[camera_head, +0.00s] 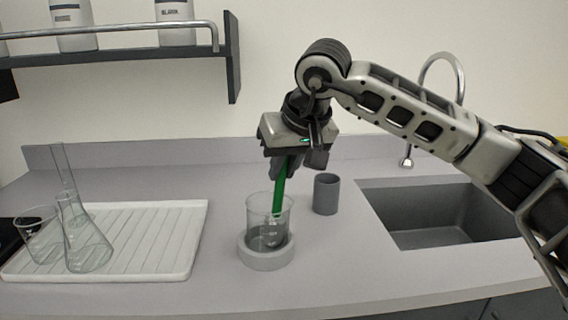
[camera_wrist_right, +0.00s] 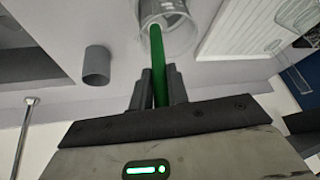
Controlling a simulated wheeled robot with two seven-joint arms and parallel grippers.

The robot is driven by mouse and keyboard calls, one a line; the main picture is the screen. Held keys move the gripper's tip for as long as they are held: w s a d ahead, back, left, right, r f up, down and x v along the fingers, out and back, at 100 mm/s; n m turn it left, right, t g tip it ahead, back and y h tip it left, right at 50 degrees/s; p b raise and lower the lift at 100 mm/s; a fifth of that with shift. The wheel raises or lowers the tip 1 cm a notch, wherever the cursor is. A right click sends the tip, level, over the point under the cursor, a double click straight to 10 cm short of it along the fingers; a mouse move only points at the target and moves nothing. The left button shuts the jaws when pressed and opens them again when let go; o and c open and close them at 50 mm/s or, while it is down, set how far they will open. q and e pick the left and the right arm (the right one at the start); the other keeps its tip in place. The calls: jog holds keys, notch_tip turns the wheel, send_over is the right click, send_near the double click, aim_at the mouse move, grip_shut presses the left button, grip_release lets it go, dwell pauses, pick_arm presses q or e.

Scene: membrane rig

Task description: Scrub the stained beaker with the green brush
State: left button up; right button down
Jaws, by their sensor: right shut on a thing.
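The glass beaker (camera_head: 256,207) stands upright in a round grey holder (camera_head: 266,261) on the counter, left of the sink. A dark stain shows in its lower part. My right gripper (camera_head: 287,168) is above the beaker, shut on the green brush (camera_head: 279,190), which points down. The brush's pale head (camera_head: 272,233) is inside the beaker, low down; whether it touches the glass I cannot tell. In the right wrist view the green handle (camera_wrist_right: 158,70) runs from between the fingers into the beaker (camera_wrist_right: 180,35). My left gripper is not in view.
A grey cup (camera_head: 326,194) stands behind and right of the beaker. The sink (camera_head: 430,220) with a tap (camera_head: 407,160) is at right. A white draining tray (camera_head: 150,245) at left holds several glass vessels. A shelf (camera_head: 232,70) hangs at upper left.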

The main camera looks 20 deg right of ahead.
jog(key=shift+a, duration=0.15)
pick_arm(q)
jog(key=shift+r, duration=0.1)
pick_arm(e)
jog(key=shift+s+a, duration=0.1)
jog(key=shift+a, duration=0.7)
